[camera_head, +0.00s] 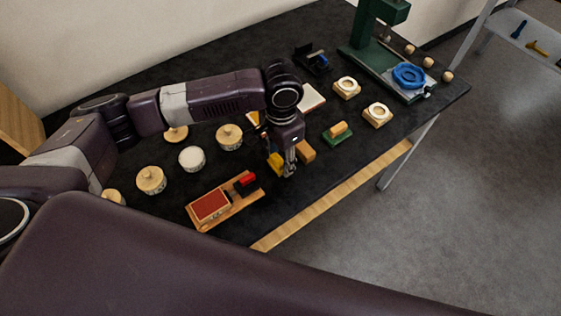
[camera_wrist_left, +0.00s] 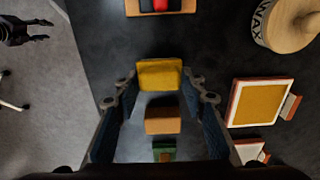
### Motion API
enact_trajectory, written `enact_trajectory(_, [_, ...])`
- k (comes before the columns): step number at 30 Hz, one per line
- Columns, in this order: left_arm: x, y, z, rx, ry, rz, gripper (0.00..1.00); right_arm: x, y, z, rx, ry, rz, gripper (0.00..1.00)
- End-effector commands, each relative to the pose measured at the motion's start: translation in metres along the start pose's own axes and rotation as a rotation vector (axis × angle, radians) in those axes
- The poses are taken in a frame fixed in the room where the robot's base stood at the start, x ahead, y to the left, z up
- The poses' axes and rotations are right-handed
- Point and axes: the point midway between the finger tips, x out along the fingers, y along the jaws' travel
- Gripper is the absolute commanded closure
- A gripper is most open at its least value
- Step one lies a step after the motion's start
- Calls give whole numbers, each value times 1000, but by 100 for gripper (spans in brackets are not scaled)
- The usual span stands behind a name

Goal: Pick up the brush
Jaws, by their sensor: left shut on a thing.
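My left gripper (camera_head: 289,168) points down over the black table. In the left wrist view its two fingers (camera_wrist_left: 160,88) are shut on a yellow block (camera_wrist_left: 160,74), which also shows beside the fingers in the head view (camera_head: 275,162). I cannot tell for sure whether this block is part of the brush. A brown block (camera_head: 306,151) lies close by, and a green block with a wooden top (camera_head: 337,132) lies beyond it. My right gripper (camera_wrist_left: 32,30) shows dark at the upper left of the left wrist view, over the floor, with its fingers apart and empty.
A wooden tray with a red pad (camera_head: 210,205) lies near the front edge. Several round lidded tins (camera_head: 151,180) stand at the left. Two pale square blocks (camera_head: 377,114) and a green press (camera_head: 371,45) are at the right.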

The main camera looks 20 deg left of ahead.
Motion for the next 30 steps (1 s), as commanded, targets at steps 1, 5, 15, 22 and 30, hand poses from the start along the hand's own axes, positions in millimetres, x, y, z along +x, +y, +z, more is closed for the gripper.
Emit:
enact_trajectory(1, [-9, -1, -1, 0, 6, -3, 86, 2, 1, 0, -1, 1, 1, 60])
enact_trajectory(5, [-38, -1, -2, 2, 8, -3, 86, 7, 2, 0, -2, 2, 2, 60])
enact_trajectory(15, [-135, 0, -1, 2, 6, -3, 86, 17, 2, 0, -2, 3, 2, 60])
enact_trajectory(22, [-173, -1, 0, 0, 2, -3, 86, 16, 2, 0, -2, 3, 2, 60])
enact_trajectory(30, [-182, 0, 0, -1, 0, -1, 86, 16, 1, 0, -2, 3, 2, 60])
